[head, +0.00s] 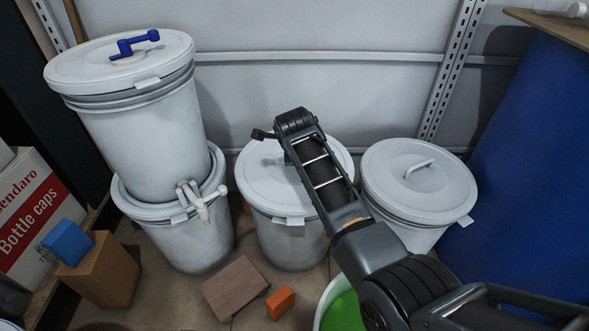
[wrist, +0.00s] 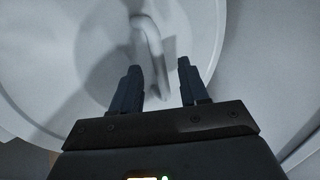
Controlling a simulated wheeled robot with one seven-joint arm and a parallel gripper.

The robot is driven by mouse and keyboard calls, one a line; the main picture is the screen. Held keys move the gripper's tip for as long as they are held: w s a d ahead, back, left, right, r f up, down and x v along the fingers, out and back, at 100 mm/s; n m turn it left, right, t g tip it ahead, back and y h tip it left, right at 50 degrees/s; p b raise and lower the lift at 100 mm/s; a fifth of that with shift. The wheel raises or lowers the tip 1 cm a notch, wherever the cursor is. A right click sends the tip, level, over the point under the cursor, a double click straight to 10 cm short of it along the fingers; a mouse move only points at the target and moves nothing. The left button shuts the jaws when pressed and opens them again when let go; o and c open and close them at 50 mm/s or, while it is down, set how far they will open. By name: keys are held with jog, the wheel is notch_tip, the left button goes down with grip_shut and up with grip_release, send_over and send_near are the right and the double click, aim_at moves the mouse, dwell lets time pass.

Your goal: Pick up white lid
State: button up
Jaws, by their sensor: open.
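A round white lid (head: 262,182) sits on the middle drum. My arm reaches over it and hides part of its top and its handle in the head view. In the wrist view the lid (wrist: 60,55) fills most of the picture, and its white bar handle (wrist: 150,42) lies just ahead of and between my fingers. My gripper (wrist: 158,66) is open and empty, pointing at the handle. I cannot tell how far above the handle the fingertips are. Another white lid with a handle (head: 418,180) sits on the right drum.
At the left, a drum with a blue-cranked lid (head: 118,62) stands on a drum with a tap (head: 198,200). A blue barrel (head: 525,150) stands right. A brown block (head: 236,287), an orange block (head: 280,301) and a green-filled bucket (head: 340,312) are in front. The wall is close behind.

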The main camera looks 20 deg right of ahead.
jog(key=shift+w+f, duration=0.1)
jog(key=shift+w, duration=0.05)
jog(key=shift+c, duration=0.3)
grip_shut()
dwell(1.1)
